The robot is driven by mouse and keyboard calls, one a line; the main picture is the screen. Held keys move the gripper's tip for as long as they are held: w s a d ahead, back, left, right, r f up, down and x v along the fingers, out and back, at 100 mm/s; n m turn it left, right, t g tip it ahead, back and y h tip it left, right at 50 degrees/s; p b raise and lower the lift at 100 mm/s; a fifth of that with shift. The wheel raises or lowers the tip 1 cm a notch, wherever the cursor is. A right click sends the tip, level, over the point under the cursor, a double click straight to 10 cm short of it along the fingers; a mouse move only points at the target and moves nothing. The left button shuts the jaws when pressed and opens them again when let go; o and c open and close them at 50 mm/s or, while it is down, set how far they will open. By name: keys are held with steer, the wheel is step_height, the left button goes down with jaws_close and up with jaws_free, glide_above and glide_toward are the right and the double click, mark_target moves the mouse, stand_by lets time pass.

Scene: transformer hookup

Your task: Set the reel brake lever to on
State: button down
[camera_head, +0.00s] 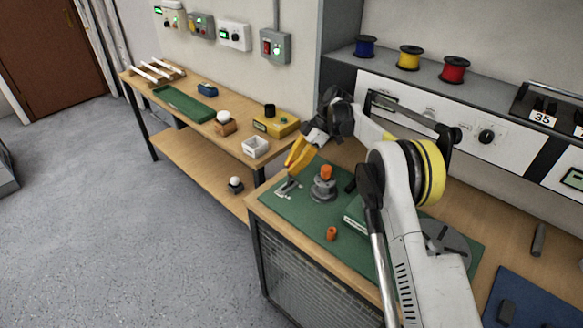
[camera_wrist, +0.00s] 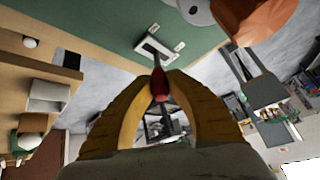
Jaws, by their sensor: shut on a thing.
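The reel brake lever is a slim dark stem with a red grip (camera_wrist: 159,84), rising from a small pale slotted plate (camera_wrist: 153,47). Small labels, too small to read, sit beside the plate. In the head view the plate (camera_head: 287,189) lies on the left corner of a green mat. My gripper (camera_head: 292,169) has yellow fingers and reaches down over the plate. In the wrist view my gripper (camera_wrist: 160,86) is shut on the red grip. The head view does not show the grip clearly, as the fingers cover it. I cannot tell which setting the lever is at.
A grey round fitting (camera_head: 324,188) with an orange top stands just right of the lever. A loose orange piece (camera_head: 331,233) lies on the green mat (camera_head: 303,213). A white open box (camera_head: 255,147) and a yellow box (camera_head: 276,124) stand on the left bench.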

steer(key=c, duration=1.3)
jaws_free()
steer(key=shift+f, duration=0.1)
step_height(320, 180, up, 10)
steer(key=shift+r, duration=0.1)
